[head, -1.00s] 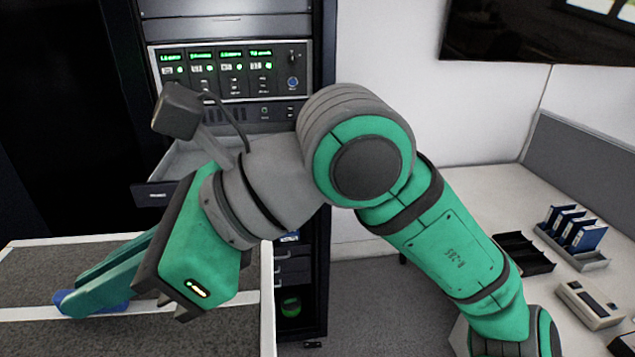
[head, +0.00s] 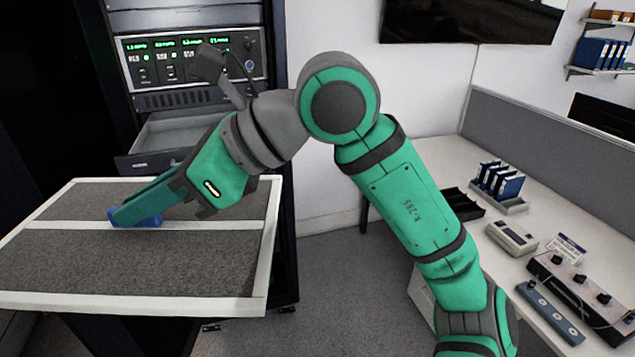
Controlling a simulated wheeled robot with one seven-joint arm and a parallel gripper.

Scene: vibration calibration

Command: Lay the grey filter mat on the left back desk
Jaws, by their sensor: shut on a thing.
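The grey filter mat (head: 130,265) is a large flat panel with a white frame and a white bar across its middle. It is held roughly level in the lower left of the head view. My gripper (head: 125,212) is shut on a blue grip (head: 150,221) at the mat's middle bar. The fingertips are partly hidden behind the gripper's own side. A pale desk (head: 465,165) runs along the right side, apart from the mat. I cannot tell whether it is the left back desk.
A rack with lit displays (head: 185,60) stands behind the mat, with its drawer (head: 185,135) pulled out. The desk holds a black tray (head: 462,210), blue binders (head: 500,180), a small meter (head: 512,237) and a control box (head: 580,295). Grey floor (head: 340,260) is open between mat and desk.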

